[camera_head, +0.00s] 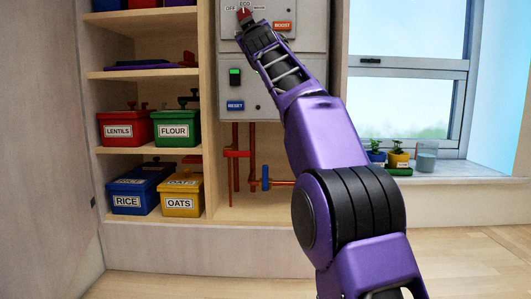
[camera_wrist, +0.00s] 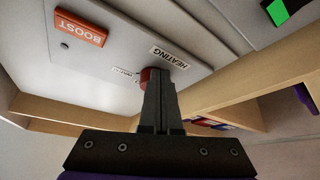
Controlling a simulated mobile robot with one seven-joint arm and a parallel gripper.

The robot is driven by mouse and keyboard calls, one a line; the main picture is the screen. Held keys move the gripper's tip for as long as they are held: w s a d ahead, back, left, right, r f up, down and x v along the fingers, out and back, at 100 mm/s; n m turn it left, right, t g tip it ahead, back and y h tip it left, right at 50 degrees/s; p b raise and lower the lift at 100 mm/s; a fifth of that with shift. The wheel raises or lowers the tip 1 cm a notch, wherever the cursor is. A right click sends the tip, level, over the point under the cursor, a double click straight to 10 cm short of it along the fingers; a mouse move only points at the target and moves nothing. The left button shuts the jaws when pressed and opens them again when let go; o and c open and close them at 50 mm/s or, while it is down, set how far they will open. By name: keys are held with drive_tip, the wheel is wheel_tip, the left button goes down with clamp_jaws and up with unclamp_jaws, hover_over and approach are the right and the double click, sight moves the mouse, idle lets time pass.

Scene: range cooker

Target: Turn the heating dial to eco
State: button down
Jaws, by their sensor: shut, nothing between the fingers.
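The heating dial (camera_head: 243,13) is a small red knob high on the grey wall panel. In the head view it sits just below the ECO label (camera_head: 245,4), with the OFF label (camera_head: 230,9) to its left. My gripper (camera_head: 249,21) is at the dial and hides part of it. In the wrist view my gripper (camera_wrist: 161,72) is shut and empty, its fingertips overlapping the red dial (camera_wrist: 146,76) beside the HEATING label (camera_wrist: 169,58). Whether the fingertips touch the dial is unclear. Its exact pointing direction is too small and covered to tell.
The orange BOOST button (camera_head: 282,26) is right of the dial. Below is a panel with a green display (camera_head: 235,77) and a blue RESET button (camera_head: 235,105). Shelves with labelled boxes stand left; a window sill (camera_head: 445,170) with small pots is right.

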drive_tip(key=shift+s+a, duration=0.1)
drive_tip(key=shift+a, duration=0.05)
drive_tip(key=shift+s+f+b, duration=0.2)
drive_tip(key=shift+s+b, duration=1.25)
drive_tip(key=shift+s+f+b, duration=0.2)
drive_tip(key=shift+s+b, duration=1.2)
drive_tip(key=shift+s, duration=0.05)
